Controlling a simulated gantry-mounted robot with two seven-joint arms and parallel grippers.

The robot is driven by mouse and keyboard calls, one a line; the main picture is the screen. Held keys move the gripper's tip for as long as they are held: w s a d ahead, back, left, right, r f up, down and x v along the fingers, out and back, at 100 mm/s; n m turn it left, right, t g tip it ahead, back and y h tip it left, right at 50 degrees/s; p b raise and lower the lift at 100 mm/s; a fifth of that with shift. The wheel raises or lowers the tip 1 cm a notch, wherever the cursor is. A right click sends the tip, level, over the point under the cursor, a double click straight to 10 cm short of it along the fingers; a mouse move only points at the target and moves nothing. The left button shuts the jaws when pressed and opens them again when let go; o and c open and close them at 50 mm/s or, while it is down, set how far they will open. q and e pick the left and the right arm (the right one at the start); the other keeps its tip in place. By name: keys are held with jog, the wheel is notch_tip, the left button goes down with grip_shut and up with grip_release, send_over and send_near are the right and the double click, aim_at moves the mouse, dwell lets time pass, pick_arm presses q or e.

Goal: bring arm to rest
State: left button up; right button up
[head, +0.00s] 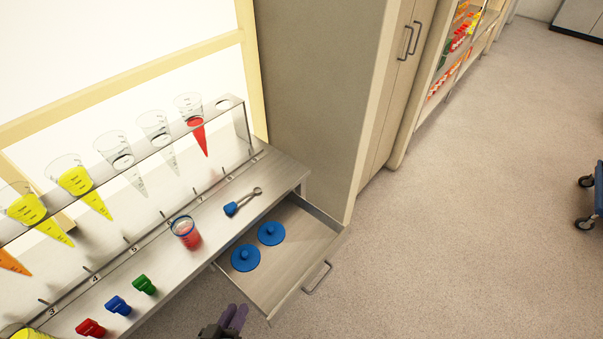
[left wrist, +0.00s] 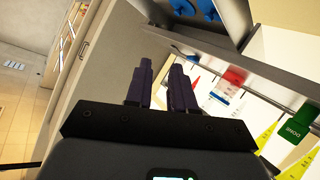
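My left gripper (head: 236,311) is at the bottom edge of the head view, in front of the bench and left of the open drawer's front corner. Its purple fingers also show in the left wrist view (left wrist: 162,68), with a narrow gap and nothing between them. It appears to touch nothing. My right gripper is in neither view.
An open drawer (head: 290,280) juts from the bench and holds two blue lids (head: 245,258). On the bench (head: 215,222) stand a beaker of red liquid (head: 186,233), a blue-ended tool (head: 242,202) and coloured stoppers (head: 118,305). Behind is a cone rack (head: 170,150).

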pick_arm(q)
jog(key=s+a+m+g+y, duration=0.35)
jog(key=s+a+g, duration=0.25)
jog(key=s+g, duration=0.5)
notch_tip(320, 180, up, 38)
jog(key=t+p, duration=0.2)
jog(key=p, duration=3.6)
notch_tip(320, 180, down, 67)
jog(key=b, duration=6.6)
jog(key=shift+s, duration=0.45)
